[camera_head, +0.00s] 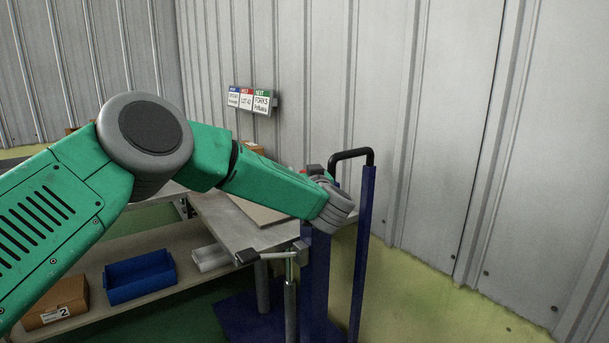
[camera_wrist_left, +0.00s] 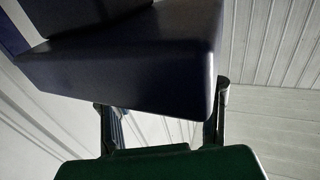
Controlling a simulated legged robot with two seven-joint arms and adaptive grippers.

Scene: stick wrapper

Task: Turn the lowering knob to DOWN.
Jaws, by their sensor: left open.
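My left arm reaches in from the left in the head view and ends in a grey wrist joint in front of a blue lift post (camera_head: 315,270). My left gripper (camera_wrist_left: 163,100) shows in the left wrist view with its two fingers apart; in the head view its fingers are hidden behind the wrist. A dark blue block (camera_wrist_left: 130,65) of the lift fills the space before the fingers; I cannot tell whether they touch it. I cannot make out the lowering knob or its setting. A lever with a black grip (camera_head: 247,256) sticks out left of the post. My right gripper is not in view.
A black bent handle (camera_head: 352,154) tops a second blue post (camera_head: 362,250). Signs (camera_head: 247,100) hang on the corrugated wall (camera_head: 420,120).

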